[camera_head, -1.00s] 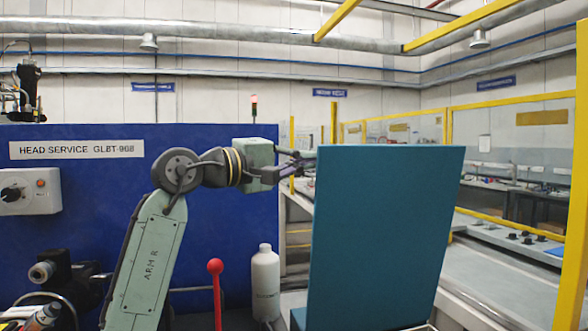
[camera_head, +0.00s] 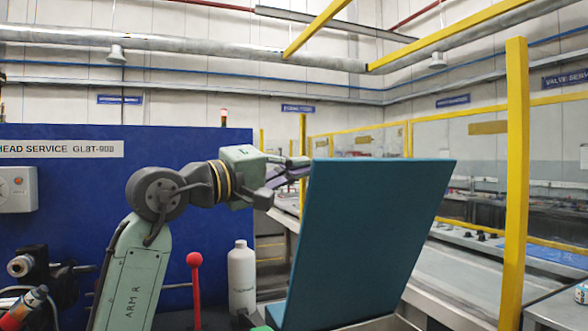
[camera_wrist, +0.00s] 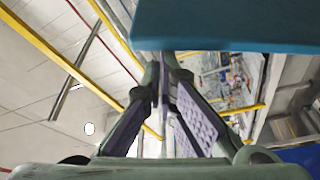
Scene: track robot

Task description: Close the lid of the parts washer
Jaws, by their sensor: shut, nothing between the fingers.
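The parts washer's lid is a flat teal panel (camera_head: 368,240), standing open and tilted a little to the right in the head view. Part of the washer's pale rim (camera_head: 395,322) shows below it. My gripper (camera_head: 306,162) is shut and empty at the lid's upper left edge, its tips close to the lid's top; I cannot tell whether they touch. In the wrist view the lid (camera_wrist: 230,25) fills the top right, and my shut gripper's fingers (camera_wrist: 166,75) show below its edge.
A white bottle (camera_head: 242,278) and a red-knobbed lever (camera_head: 194,260) stand left of the lid. A blue panel (camera_head: 60,205) is behind my arm. A yellow post (camera_head: 515,190) and fenced benches stand on the right.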

